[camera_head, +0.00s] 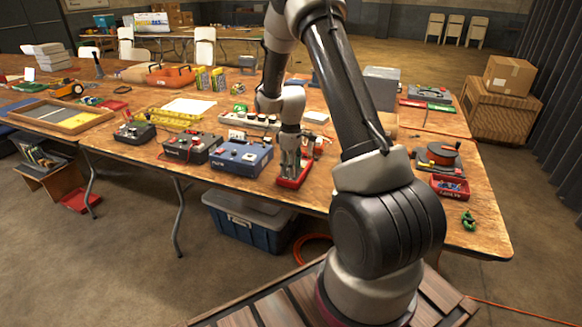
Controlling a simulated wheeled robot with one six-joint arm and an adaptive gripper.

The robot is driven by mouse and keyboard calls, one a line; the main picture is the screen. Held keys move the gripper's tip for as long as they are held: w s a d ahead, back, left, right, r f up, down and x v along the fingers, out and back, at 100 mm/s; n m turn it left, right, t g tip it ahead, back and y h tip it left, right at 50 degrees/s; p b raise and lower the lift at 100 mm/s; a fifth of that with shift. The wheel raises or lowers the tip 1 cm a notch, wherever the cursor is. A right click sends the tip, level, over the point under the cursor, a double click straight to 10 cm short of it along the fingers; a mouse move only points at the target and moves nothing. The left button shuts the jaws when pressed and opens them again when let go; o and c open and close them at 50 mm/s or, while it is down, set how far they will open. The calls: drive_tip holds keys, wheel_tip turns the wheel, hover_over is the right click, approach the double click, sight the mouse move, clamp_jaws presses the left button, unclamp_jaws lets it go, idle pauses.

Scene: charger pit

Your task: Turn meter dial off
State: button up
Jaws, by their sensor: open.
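My gripper (289,168) points down over the front part of the wooden table (470,232). It is open, with its fingers low over a small red-edged device (303,178). This device lies flat near the table's front edge and may be the meter. My gripper covers most of its face, so I cannot see a dial or its setting. I cannot tell whether the fingers touch it.
A blue box (240,158) with knobs stands just left of my gripper, with two dark boxes (192,147) (135,131) further left. A white power strip (250,121) lies behind. A cable reel (437,156) and red tray (449,186) stand at the right.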

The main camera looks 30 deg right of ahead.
wheel_tip(320, 180, up, 12)
drive_tip(key=shift+f, duration=0.15)
idle(0.6)
drive_tip(key=s+a+r+m+t, duration=0.1)
drive_tip(key=s+a+r+m, duration=0.1)
drive_tip(key=s+r, duration=0.4)
drive_tip(key=s+a+r+m+t, duration=0.1)
drive_tip(key=s+r, duration=0.5)
drive_tip(key=s, duration=0.8)
drive_tip(key=s+a+r+m+t, duration=0.2)
drive_tip(key=s+a+r+m, duration=0.2)
drive_tip(key=s+r, duration=0.3)
drive_tip(key=s, duration=0.4)
drive_tip(key=shift+m, duration=0.3)
drive_tip(key=shift+a, duration=0.1)
